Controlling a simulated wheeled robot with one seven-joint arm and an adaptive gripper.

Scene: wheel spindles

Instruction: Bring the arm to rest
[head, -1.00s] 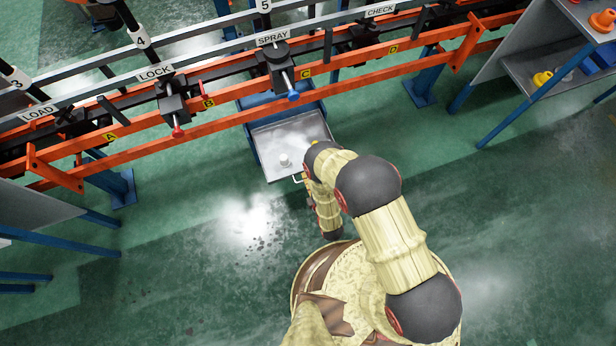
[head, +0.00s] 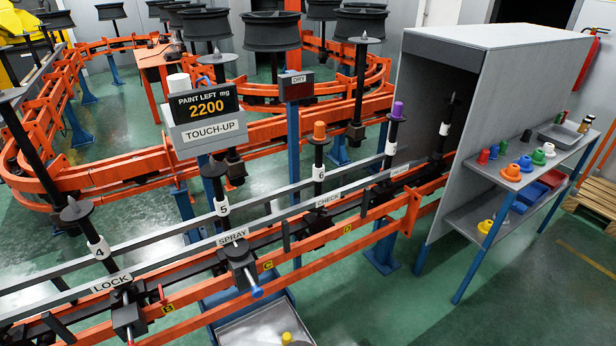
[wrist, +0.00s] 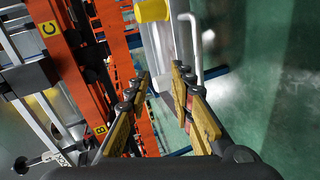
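My gripper (wrist: 160,83) shows in the wrist view with its two fingers apart and nothing between them. It is beside the orange rail (wrist: 122,80) on its left and a pale tray (wrist: 163,50) ahead. A yellow piece (wrist: 152,10) is at the top of that view, beyond the fingertips. My arm and gripper are not in the head view now.
The orange rail line (head: 350,232) carries numbered spindles, one with an orange cap (head: 319,131) and one with a purple cap (head: 398,110). A grey booth (head: 480,60) and shelves of coloured caps (head: 525,180) stand right. Green floor (head: 400,310) is clear in front.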

